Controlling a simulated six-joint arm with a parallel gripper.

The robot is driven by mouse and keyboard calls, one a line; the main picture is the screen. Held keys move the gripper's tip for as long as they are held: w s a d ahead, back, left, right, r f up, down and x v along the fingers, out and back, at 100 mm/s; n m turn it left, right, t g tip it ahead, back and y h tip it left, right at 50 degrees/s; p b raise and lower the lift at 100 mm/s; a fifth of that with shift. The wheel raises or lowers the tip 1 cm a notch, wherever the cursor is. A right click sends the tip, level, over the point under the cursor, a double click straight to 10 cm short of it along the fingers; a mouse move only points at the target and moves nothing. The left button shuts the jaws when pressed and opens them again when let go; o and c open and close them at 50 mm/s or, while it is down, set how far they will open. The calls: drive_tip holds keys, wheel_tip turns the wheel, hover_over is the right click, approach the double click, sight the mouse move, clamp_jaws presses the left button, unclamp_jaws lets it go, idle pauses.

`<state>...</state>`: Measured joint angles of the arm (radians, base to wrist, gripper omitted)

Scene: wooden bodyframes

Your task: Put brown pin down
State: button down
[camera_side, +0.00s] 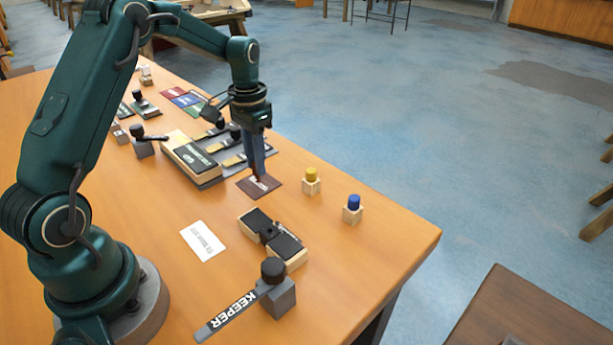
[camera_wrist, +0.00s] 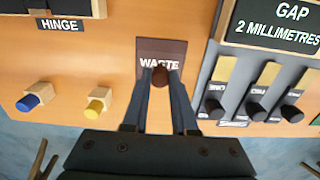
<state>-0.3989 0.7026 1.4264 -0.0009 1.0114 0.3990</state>
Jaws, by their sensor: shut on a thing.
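The brown pin (camera_wrist: 160,76) shows its round brown end between my fingertips in the wrist view. My gripper (camera_wrist: 161,72) is shut on it. In the side view my gripper (camera_side: 259,178) points down over the dark brown mat (camera_side: 270,181), which reads WASTE in the wrist view (camera_wrist: 175,47). The pin is hard to make out in the side view. Its lower end is hidden, and I cannot tell whether it touches the mat.
A yellow pin (camera_side: 311,173) and a blue pin (camera_side: 353,202) stand in small wooden blocks to the right. A hinged wood piece (camera_side: 252,221) lies in front. A KEEPER lever (camera_side: 235,310) is nearer the camera. A gap gauge board (camera_side: 190,157) lies left of the mat.

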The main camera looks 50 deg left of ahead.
drive_tip(key=c, duration=0.7)
unclamp_jaws()
drive_tip(key=shift+f, duration=0.1)
drive_tip(key=s+d+r+t, duration=0.1)
drive_tip(key=d+r, duration=0.1)
drive_tip(key=r, duration=0.6)
drive_tip(key=s+d+r, duration=0.2)
drive_tip(key=r, duration=0.5)
drive_tip(key=s+d+f+t, duration=0.1)
drive_tip(key=s+d+t, duration=0.1)
drive_tip(key=s+d, duration=0.2)
drive_tip(key=s+d+f+t, duration=0.1)
drive_tip(key=s+d, duration=0.4)
drive_tip(key=s, duration=0.5)
drive_tip(key=shift+d+f+t, duration=0.3)
drive_tip(key=shift+f+t, duration=0.1)
drive_tip(key=shift+t, duration=0.4)
drive_tip(key=shift+s, duration=0.1)
